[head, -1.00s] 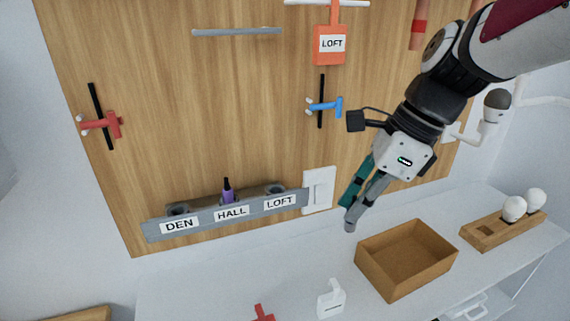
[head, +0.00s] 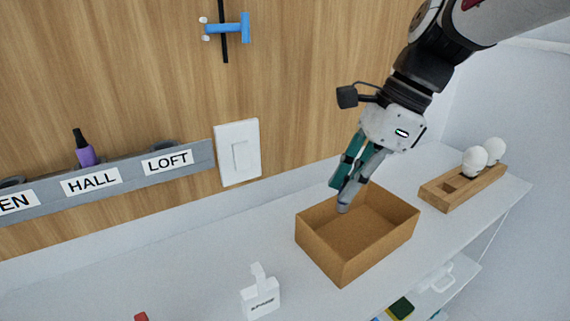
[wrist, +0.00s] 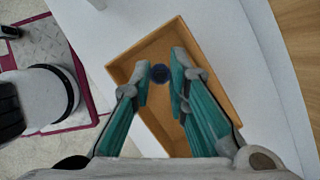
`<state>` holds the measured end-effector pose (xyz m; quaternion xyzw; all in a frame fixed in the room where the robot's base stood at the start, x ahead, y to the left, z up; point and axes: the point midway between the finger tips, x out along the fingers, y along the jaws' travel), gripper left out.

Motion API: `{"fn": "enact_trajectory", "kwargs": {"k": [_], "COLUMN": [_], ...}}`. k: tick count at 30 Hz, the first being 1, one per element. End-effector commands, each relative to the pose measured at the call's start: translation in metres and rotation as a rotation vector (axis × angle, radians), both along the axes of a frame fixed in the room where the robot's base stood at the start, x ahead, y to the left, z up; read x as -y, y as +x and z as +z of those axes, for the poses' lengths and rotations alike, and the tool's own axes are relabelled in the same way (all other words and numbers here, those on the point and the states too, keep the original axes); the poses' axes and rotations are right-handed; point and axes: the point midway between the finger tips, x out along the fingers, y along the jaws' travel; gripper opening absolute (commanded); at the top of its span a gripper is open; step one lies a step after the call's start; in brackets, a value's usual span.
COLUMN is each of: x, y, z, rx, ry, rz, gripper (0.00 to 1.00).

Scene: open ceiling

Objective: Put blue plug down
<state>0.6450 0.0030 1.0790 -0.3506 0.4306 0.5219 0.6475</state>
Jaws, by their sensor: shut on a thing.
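In the wrist view my gripper (wrist: 162,84) is shut on the blue plug (wrist: 160,73), a small dark blue round thing between the fingertips. The box (wrist: 121,70) lies below it in that view. The plug is not clear in the head view, where the fingers hide it. I cannot tell whether it touches the box floor.
The box stands on a white shelf (head: 225,270). A wooden bulb holder (head: 463,188) is to its right, a small white tagged item (head: 260,293) to its left. Behind are a wall switch (head: 238,153) and a labelled rack (head: 130,182) with a purple plug (head: 85,152).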

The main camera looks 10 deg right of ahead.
Motion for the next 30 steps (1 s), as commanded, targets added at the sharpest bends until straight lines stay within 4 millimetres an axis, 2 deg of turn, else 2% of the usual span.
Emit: {"fn": "enact_trajectory", "kwargs": {"k": [6,14,21,30], "x": [-0.001,0.000,0.000,0.000], "y": [0.000,0.000,0.000,0.000], "z": [-0.042,-0.062,-0.093,-0.095], "rx": [-0.005,-0.003,-0.004,-0.001], "ry": [0.001,0.001,0.001,0.000], "rz": [0.000,0.000,0.000,-0.001], "gripper": [0.00,0.00,0.00,0.00]}}
